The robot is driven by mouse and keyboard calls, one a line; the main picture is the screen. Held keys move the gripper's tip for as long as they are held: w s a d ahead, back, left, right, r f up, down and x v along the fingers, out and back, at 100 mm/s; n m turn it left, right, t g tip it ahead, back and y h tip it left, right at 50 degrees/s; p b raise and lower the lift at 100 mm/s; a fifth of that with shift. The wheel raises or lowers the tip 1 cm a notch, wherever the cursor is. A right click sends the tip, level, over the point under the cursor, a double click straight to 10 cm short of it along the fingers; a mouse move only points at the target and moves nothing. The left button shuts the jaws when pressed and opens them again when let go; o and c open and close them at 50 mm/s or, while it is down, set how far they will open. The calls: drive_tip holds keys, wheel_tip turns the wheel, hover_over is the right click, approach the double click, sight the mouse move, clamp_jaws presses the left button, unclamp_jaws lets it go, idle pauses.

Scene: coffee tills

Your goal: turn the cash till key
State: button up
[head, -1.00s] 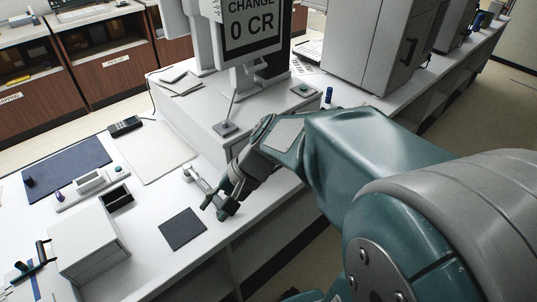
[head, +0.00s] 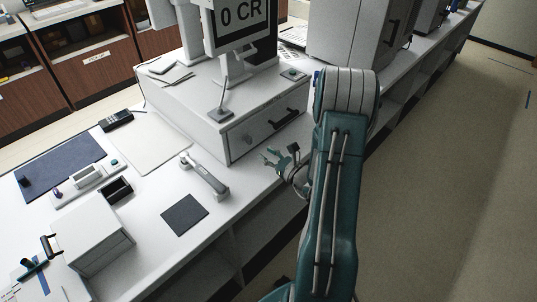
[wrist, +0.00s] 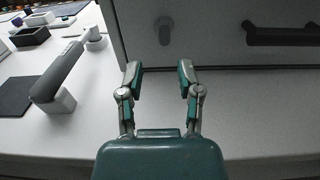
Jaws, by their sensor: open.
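The cash till (head: 262,120) is a light grey box on the white counter, with a screen reading "0 CR" on top. Its front has a small round key or lock (head: 248,139) on the left and a dark bar handle (head: 284,118) on the right. My gripper (head: 281,152) is open and empty in front of the till. In the wrist view its fingertips (wrist: 159,78) are below the key, apart from it.
A grey bar on white posts (head: 205,175) stands on the counter left of my gripper. A dark square mat (head: 184,215) and a white box (head: 92,240) are farther left. The counter edge runs below my gripper.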

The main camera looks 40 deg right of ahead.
sight(251, 142)
drive_tip(key=w, duration=0.6)
drive_tip(key=shift+w+a+f, duration=0.1)
drive_tip(key=shift+w+a, duration=0.25)
drive_tip(key=shift+w, duration=0.55)
drive_tip(key=shift+d, duration=0.1)
clamp_jaws()
